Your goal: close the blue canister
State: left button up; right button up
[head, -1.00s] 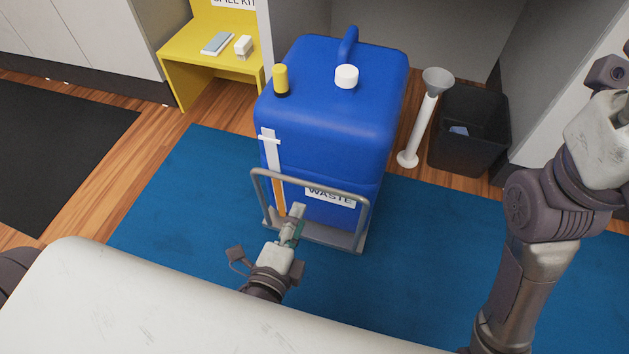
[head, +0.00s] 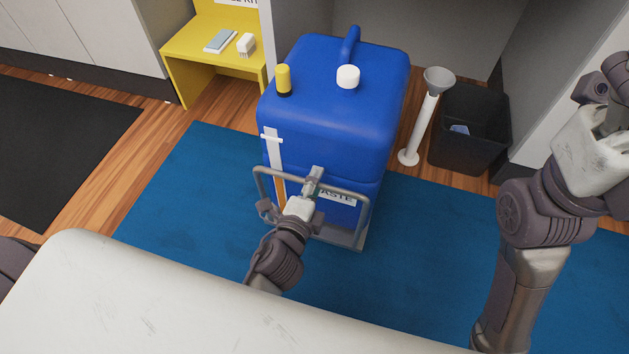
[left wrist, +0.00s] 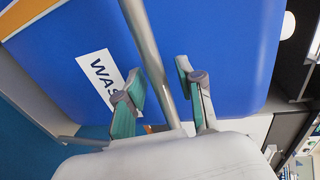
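The blue canister (head: 350,120) stands upright in a grey metal frame cart (head: 358,240) with a raised handle bar. A white cap (head: 348,76) and a yellow-topped fitting (head: 284,80) sit on its top; I cannot tell whether the cap is tight. My left gripper (head: 314,178) is at the front of the canister, by the handle bar. In the left wrist view, its two green-padded fingers (left wrist: 160,92) are apart, with the grey bar (left wrist: 148,50) passing between them in the picture. My right arm is at the right; its fingertips are not clearly visible.
A yellow stand (head: 205,45) holding small items is at back left. The blue mat (head: 165,200) is clear left of the canister.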

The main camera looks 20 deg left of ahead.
pick_arm(q)
grip_shut()
jog(key=shift+w, duration=0.1)
